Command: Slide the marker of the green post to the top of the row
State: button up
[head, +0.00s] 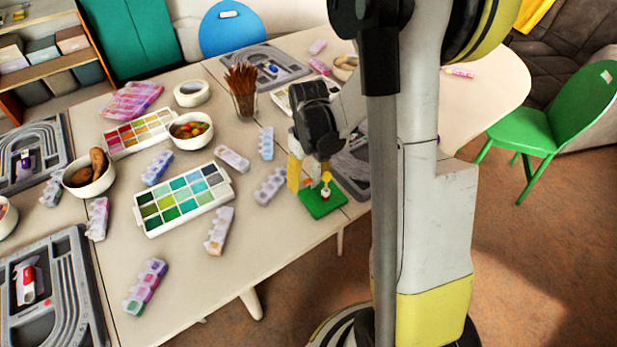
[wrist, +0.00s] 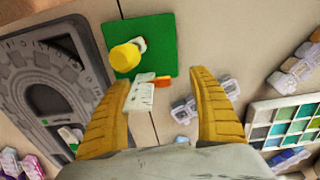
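A green square board (head: 322,204) lies at the table's front edge in the head view, and it also shows at the top of the wrist view (wrist: 162,32). On it stands a post with a round yellow top (wrist: 125,57), which also shows in the head view (head: 326,177). A white piece with small dark marks (wrist: 140,97) and an orange piece (wrist: 163,81) lie at the board's near edge. I cannot tell which part is the marker. My gripper (wrist: 159,78) is open above them, its yellow fingers wide apart and holding nothing. In the head view it (head: 302,178) hangs beside the post.
A grey track board (wrist: 55,85) lies left of the green board in the wrist view. Pale bead strips (wrist: 205,103) and a colour tray (wrist: 285,125) are on the right. In the head view, a cup of brown sticks (head: 243,90) stands behind my gripper.

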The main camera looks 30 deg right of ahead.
aim_at(309, 180)
jog(key=shift+r, duration=0.1)
notch_tip(309, 180, up, 12)
dwell(0.5)
